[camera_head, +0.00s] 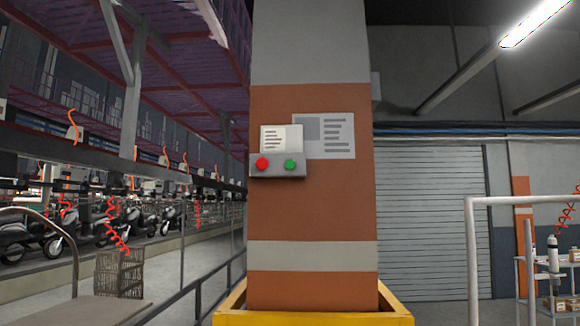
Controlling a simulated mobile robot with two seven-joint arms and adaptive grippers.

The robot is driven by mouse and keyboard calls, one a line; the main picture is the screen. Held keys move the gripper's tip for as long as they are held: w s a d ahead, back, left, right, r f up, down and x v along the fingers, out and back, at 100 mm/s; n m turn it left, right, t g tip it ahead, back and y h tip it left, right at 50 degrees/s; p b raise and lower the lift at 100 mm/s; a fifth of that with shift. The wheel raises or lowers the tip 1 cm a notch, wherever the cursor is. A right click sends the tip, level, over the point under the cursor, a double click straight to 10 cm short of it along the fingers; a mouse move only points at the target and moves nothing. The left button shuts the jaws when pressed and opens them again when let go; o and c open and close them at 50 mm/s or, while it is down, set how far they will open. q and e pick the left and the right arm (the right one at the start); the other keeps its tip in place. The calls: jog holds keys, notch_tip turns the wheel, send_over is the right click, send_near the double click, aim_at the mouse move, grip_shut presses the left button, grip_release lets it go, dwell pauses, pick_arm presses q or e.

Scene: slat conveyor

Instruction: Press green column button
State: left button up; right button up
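A green button (290,165) sits on the right part of a small grey control box (277,171). A red button (262,163) sits on the left part of the same box. The box is fixed to the front of a square column (312,205), which is orange-brown with grey bands. Neither of my grippers shows in the head view, and nothing covers the buttons.
A yellow guard (313,318) surrounds the column's base. A dark railing (199,297) runs along its left side. A cart (82,308) stands at lower left, and a white frame (473,250) at right. Motorcycles (130,222) line the left background.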

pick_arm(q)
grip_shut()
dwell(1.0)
